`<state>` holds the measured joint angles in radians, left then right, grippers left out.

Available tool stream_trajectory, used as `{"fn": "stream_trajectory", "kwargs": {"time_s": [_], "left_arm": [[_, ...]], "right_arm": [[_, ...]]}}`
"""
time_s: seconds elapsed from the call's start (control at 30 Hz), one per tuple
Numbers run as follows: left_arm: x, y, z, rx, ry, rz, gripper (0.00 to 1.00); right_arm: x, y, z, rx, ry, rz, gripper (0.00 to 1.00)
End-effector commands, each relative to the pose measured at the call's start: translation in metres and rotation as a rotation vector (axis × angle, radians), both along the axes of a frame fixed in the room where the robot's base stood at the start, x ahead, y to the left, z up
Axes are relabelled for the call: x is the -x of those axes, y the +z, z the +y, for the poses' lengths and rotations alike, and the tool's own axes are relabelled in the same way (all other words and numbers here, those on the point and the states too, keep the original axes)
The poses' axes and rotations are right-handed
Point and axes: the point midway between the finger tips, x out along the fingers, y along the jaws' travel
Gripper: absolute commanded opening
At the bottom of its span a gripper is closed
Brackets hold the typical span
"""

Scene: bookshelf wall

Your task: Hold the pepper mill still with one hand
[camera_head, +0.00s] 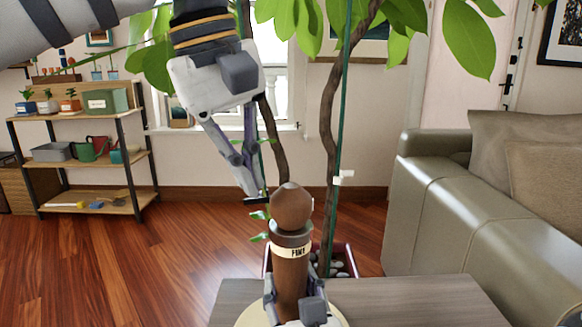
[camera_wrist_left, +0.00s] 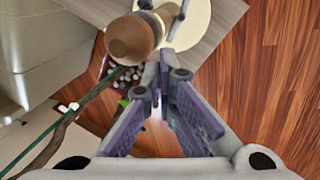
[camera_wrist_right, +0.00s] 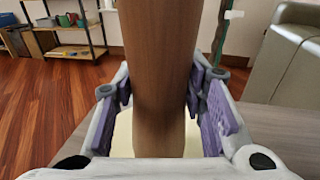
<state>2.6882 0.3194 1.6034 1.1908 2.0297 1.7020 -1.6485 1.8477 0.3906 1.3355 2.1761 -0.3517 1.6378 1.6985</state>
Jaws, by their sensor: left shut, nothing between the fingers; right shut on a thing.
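The brown wooden pepper mill (camera_head: 291,270) stands upright at the bottom middle of the head view, with a round knob on top and a lettered pale band. It stands on a round cream board (camera_head: 340,318) on a grey wooden table. My right gripper (camera_wrist_right: 160,105) is shut on the mill's lower body, a finger on each side; it also shows in the head view (camera_head: 295,305). My left gripper (camera_head: 255,192) is shut and empty, pointing down just above and left of the knob. In the left wrist view the knob (camera_wrist_left: 132,38) is beside the shut fingers, apart from them.
A potted plant (camera_head: 330,130) with a twisted trunk and a green stake stands behind the table. A grey-green sofa (camera_head: 440,210) is on the right. A shelf (camera_head: 90,160) with pots and watering cans is at the left. The table's right part (camera_head: 420,300) is clear.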

Motion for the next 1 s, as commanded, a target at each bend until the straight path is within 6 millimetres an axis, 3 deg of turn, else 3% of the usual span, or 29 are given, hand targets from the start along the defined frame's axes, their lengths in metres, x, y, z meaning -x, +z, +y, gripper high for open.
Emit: {"fn": "stream_trajectory", "kwargs": {"time_s": [0.27,0.7,1.0], "left_arm": [[0.027,0.008,-0.017,-0.002,0.0,0.004,0.0],[0.027,-0.052,-0.016,-0.002,0.0,0.006,0.0],[0.027,-0.061,-0.016,-0.001,0.001,0.004,0.0]], "right_arm": [[0.001,-0.006,0.0,0.004,0.002,0.016,0.0],[0.001,-0.006,0.0,0.004,0.001,0.015,0.0],[0.001,-0.006,0.0,0.004,0.001,0.015,0.0]]}}
